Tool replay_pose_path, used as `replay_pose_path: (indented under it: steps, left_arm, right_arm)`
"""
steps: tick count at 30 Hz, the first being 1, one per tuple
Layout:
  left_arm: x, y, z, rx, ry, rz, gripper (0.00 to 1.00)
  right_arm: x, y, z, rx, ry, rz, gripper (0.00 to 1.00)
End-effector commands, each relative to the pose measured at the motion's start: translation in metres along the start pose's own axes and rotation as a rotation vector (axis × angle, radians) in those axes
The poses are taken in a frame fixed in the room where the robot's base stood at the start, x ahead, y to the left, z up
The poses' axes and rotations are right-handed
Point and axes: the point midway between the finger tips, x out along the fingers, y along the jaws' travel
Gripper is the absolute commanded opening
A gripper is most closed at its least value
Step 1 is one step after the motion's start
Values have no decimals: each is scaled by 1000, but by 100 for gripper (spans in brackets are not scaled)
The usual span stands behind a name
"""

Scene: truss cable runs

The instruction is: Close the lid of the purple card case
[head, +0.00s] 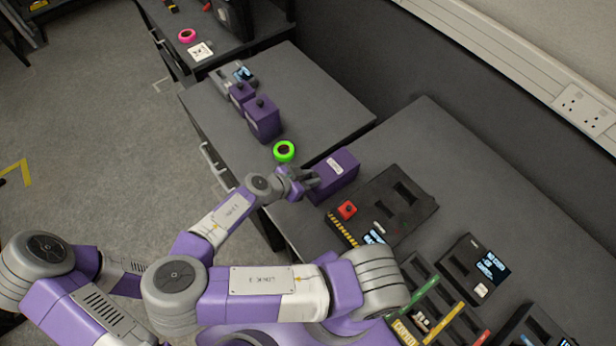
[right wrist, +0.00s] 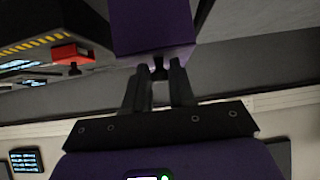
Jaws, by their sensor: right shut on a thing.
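In the right wrist view, the fingers (right wrist: 158,82) are shut on a small dark knob (right wrist: 159,68) at the edge of the purple case (right wrist: 155,30). The fingers partly hide the knob. I cannot tell from these views how far the lid stands open. My left gripper is not in view.
A green ring (head: 284,151) lies just behind the gripper. Two purple boxes with black knobs (head: 263,118) stand farther back. A black panel with a red button (head: 347,210) lies to the right. A wall (head: 460,110) bounds the far side. The bench's back right is clear.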

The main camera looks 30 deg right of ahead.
Motion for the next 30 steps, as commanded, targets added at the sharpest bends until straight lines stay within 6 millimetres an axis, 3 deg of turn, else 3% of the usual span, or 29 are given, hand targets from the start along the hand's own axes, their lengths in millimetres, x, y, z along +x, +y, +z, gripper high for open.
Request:
replay_pose_path:
  steps: [1,4,5,10,22,30]
  left_arm:
    - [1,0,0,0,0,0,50]
    - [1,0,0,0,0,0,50]
    - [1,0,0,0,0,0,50]
    - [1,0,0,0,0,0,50]
    - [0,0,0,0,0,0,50]
    - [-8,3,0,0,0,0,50]
  right_arm:
    - [0,1,9,-5,-15,5,0]
    - [0,1,9,-5,-15,5,0]
    - [0,1,9,-5,-15,4,26]
    - [1,2,9,-4,-15,6,49]
    - [-2,3,3,-2,-13,10,49]
    - [-33,0,-38,0,-8,-1,49]
